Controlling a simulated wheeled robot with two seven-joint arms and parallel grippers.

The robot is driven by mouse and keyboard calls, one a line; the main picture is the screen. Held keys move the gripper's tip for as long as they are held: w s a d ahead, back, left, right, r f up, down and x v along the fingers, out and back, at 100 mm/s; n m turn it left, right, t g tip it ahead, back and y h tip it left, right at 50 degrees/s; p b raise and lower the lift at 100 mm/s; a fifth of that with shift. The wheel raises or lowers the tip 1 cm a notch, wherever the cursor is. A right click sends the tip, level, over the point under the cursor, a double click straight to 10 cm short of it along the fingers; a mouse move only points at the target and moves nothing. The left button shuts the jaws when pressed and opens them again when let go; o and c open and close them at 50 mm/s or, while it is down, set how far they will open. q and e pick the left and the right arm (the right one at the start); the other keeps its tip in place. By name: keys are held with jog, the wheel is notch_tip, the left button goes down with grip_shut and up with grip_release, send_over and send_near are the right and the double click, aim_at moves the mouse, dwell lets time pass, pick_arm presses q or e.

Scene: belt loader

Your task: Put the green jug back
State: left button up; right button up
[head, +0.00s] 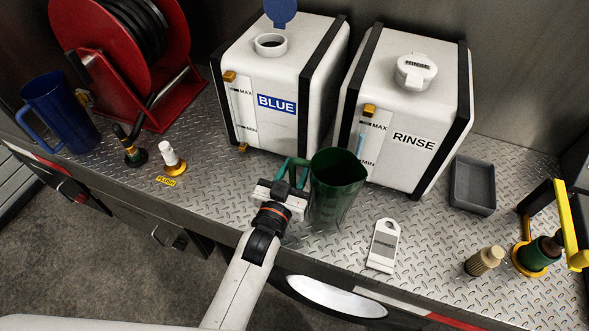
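The green jug (336,190) is upright in front of the blue and rinse tanks, its open top facing up. Its handle is on the left side. I cannot tell whether its base touches the deck. My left gripper (283,190) is at the lower part of this handle, with the handle running down between its fingers. The fingertips are partly hidden, so I cannot tell whether they are closed on it. My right gripper is not in view.
The BLUE tank (277,84) has its lid open; the RINSE tank (408,115) is capped. A blue jug (62,112), red hose reel (125,50), flush valve (171,158), white tag (383,246), grey tray (473,185) and yellow-handled fitting (540,253) stand around. The deck (230,185) is clear left of the gripper.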

pick_arm(q)
jog(key=shift+r, duration=0.1)
jog(key=shift+s+r, duration=0.1)
jog(key=b+v, duration=0.2)
jog(key=v, duration=1)
